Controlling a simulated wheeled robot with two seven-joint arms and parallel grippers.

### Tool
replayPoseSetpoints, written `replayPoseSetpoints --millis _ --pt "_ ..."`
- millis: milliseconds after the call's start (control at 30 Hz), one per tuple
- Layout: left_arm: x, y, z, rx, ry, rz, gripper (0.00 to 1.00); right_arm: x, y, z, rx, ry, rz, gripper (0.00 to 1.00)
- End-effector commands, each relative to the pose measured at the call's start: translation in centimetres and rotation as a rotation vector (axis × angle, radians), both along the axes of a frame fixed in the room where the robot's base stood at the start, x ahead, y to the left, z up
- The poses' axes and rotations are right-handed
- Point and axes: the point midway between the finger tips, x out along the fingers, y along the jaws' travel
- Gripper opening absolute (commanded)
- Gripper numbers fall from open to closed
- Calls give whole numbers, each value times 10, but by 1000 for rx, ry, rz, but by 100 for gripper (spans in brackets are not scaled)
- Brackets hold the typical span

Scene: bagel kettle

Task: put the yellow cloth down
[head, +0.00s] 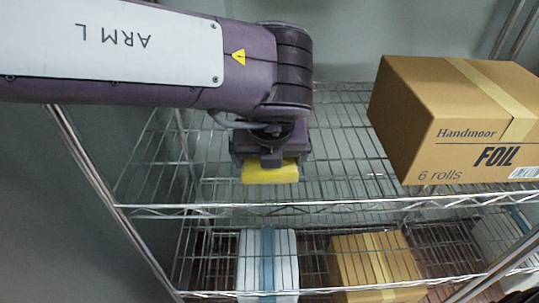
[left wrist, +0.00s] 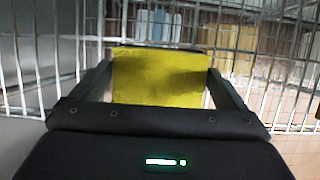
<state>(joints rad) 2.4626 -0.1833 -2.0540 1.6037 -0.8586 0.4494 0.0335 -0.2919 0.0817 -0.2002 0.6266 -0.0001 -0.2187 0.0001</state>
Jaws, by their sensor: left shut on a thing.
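The yellow cloth (head: 270,172) is held in my left gripper (head: 271,160) over the upper wire shelf (head: 345,150) in the head view. In the left wrist view the cloth (left wrist: 158,78) spans the gap between the two fingers of my left gripper (left wrist: 158,85), which is shut on it. The shelf wires show beyond the cloth. I cannot tell whether the cloth touches the wires. My right gripper is not in view.
A large cardboard foil box (head: 460,120) stands on the shelf to the right of my left gripper. A lower shelf holds a white box with a blue band (head: 250,262) and a brown box (head: 355,262). The upper shelf is clear around the cloth.

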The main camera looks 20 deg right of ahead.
Motion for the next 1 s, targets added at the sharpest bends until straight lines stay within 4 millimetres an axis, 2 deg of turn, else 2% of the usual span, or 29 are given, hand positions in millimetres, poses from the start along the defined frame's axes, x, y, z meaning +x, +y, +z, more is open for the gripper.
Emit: replayPoseSetpoints --millis 200,233,567,667,1000 --pt "0 0 -4 -1 0 0 72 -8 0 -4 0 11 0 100" --pt "0 0 -2 0 -1 0 98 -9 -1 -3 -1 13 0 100" --pt "-1 0 3 0 -1 0 100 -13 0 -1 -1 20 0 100" --pt "-5 1 15 -2 -3 1 100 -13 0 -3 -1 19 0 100" --pt "-32 9 81 -3 -2 0 100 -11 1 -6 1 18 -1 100"
